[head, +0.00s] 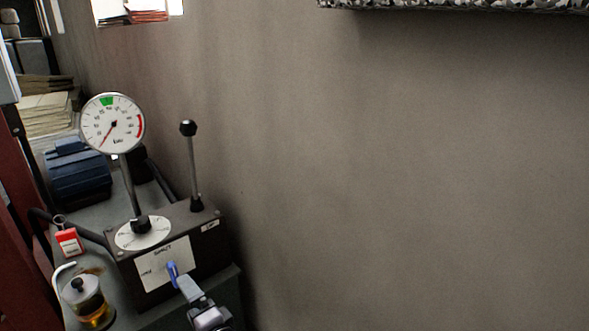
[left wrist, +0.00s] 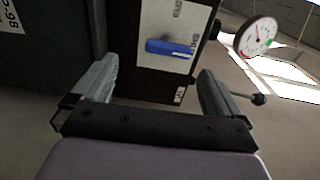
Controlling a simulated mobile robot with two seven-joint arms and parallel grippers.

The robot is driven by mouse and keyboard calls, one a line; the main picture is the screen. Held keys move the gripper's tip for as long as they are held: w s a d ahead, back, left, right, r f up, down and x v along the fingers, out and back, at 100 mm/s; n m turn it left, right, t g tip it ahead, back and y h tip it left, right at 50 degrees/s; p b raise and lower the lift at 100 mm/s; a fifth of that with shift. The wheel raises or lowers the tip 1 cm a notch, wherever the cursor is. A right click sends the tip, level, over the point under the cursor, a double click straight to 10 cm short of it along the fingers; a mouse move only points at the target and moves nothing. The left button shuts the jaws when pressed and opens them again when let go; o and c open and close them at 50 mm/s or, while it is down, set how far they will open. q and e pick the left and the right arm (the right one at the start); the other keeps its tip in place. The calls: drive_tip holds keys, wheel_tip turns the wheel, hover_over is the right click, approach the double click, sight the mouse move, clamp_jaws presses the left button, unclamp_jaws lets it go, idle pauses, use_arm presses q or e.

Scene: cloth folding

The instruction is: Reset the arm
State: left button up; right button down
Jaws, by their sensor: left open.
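A dark control box (head: 215,248) stands on a grey bench. A round gauge (head: 112,123) rises on a post behind it, its needle pointing down and left. A black-knobbed lever (head: 191,160) stands upright on top. A blue handle (head: 172,272) sits on the white front plate (head: 155,263). My left gripper (head: 189,288) is close in front of this handle. In the left wrist view my left gripper (left wrist: 157,70) is open and empty, with the blue handle (left wrist: 168,47) ahead between its fingers, apart from both. My right gripper is not in view.
A glass pot with amber liquid (head: 88,303) and a red tag (head: 69,241) are left of the box. A blue motor-like unit (head: 78,172) and stacked papers (head: 45,113) lie behind.

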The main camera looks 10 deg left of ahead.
use_arm(q)
drive_tip(key=s+d+f+g+h, duration=0.25)
drive_tip(key=s+f+h, duration=0.5)
drive_tip(key=f, duration=0.45)
drive_tip(key=s+d+f+n+h, duration=0.1)
drive_tip(key=s+d+n+h, duration=0.4)
drive_tip(key=s, duration=0.4)
drive_tip(key=s+r+n+t+h+p, duration=0.1)
drive_tip(key=s+r+h+p, duration=0.2)
drive_tip(key=r+p, duration=1.3)
wheel_tip(320, 180, up, 2)
drive_tip(key=shift+s+r+p, duration=0.1)
drive_tip(key=shift+s+p, duration=0.25)
drive_tip(key=shift+s, duration=0.35)
